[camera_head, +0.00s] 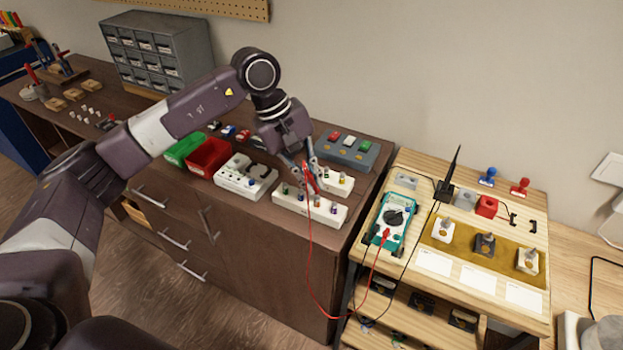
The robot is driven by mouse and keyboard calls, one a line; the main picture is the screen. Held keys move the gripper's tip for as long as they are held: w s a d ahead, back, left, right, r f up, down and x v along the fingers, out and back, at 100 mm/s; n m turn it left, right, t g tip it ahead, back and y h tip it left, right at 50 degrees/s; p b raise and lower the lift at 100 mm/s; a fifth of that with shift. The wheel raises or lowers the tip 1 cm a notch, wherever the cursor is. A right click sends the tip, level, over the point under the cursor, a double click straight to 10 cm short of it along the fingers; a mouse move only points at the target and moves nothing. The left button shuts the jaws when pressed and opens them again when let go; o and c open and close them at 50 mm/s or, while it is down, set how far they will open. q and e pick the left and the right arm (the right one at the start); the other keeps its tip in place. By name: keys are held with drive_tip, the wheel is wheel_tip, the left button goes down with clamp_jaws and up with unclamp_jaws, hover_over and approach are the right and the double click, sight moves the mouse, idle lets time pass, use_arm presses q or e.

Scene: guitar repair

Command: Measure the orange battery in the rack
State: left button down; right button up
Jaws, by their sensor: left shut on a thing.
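My left gripper (308,178) points down over the white racks and is shut on a red probe (311,180). The probe's red cable hangs in front of the dark cabinet and runs to the teal multimeter (396,216). The front white rack (290,205) holds several small batteries. One with an orange look (317,201) stands in it, just below and right of the gripper. Another white rack (347,187) stands behind, partly hidden by the gripper. I cannot tell whether the probe tip touches anything. A black probe (452,172) stands upright in a black holder. My right gripper is out of view.
A white block (247,177) and red and green bins (208,155) lie left of the racks. A grey tray (349,152) with colored blocks is behind. The light wooden bench to the right holds stamps, a red block (486,206) and a mat (462,247) with several pieces.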

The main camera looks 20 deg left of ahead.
use_arm(q)
drive_tip(key=shift+f+b, duration=0.6)
idle(0.6)
drive_tip(key=shift+b, duration=0.3)
idle(2.9)
drive_tip(key=shift+r+p, duration=1.3)
drive_tip(key=shift+r, duration=1.7)
